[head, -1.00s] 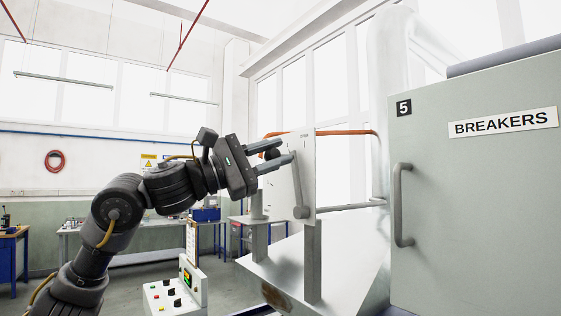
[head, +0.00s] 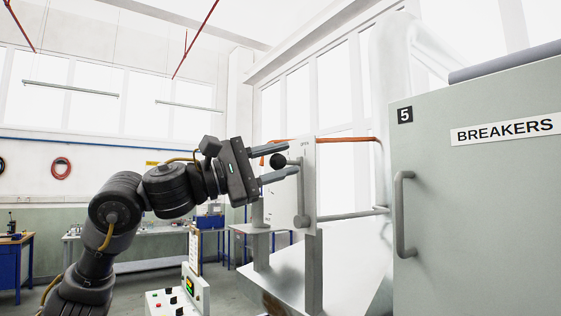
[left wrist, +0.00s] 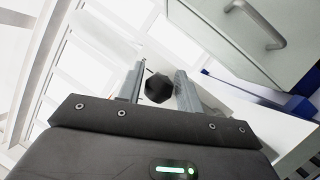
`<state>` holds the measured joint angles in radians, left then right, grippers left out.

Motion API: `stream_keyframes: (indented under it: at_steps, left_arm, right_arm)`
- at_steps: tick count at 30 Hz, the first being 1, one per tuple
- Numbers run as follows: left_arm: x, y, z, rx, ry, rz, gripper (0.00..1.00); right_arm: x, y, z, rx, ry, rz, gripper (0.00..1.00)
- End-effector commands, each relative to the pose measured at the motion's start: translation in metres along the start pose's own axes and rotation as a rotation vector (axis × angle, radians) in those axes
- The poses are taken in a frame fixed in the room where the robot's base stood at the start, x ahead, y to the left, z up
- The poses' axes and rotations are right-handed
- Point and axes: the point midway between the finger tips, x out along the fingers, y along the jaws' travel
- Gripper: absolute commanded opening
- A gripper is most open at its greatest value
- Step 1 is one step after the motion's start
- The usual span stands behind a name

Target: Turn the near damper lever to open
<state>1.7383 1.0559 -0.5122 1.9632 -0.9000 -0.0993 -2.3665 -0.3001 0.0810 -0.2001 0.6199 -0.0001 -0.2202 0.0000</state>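The damper lever (head: 301,195) is a grey bar on a pale upright plate (head: 311,190), standing about upright from its lower pivot. A black round knob (head: 278,160) sticks out at its top. A small label, apparently "OPEN", is at the plate's top edge. My left gripper (head: 291,159) is open, with its two fingers above and below the knob. In the left wrist view the knob (left wrist: 158,88) sits between the fingers (left wrist: 159,82) with gaps showing on both sides. My right gripper is not in view.
A grey cabinet (head: 480,210) marked "BREAKERS" with a vertical handle (head: 401,215) stands close on the right. An orange pipe (head: 350,139) runs behind the plate. A control box (head: 178,300) with buttons is low at left. Workbenches stand farther back.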

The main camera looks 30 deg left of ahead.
Motion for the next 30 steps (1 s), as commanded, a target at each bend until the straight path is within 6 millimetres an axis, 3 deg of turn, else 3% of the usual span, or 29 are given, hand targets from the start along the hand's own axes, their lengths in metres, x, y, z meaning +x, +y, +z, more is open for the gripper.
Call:
stream_keyframes:
  at_steps: [3, 14, 24, 30]
  left_arm:
    - [0.001, 0.000, 0.000, -0.001, -0.001, -0.001, 0.50]
    - [-0.007, -0.002, -0.001, -0.001, -0.001, 0.000, 0.50]
    - [-0.071, -0.004, -0.002, 0.000, 0.001, 0.003, 0.50]
    - [-0.099, -0.002, 0.000, -0.001, -0.001, 0.001, 0.50]
  right_arm:
    - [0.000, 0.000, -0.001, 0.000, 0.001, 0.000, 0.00]
    - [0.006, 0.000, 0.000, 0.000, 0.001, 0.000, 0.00]
    - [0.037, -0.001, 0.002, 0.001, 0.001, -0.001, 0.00]
    - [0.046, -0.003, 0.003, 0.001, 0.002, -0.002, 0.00]
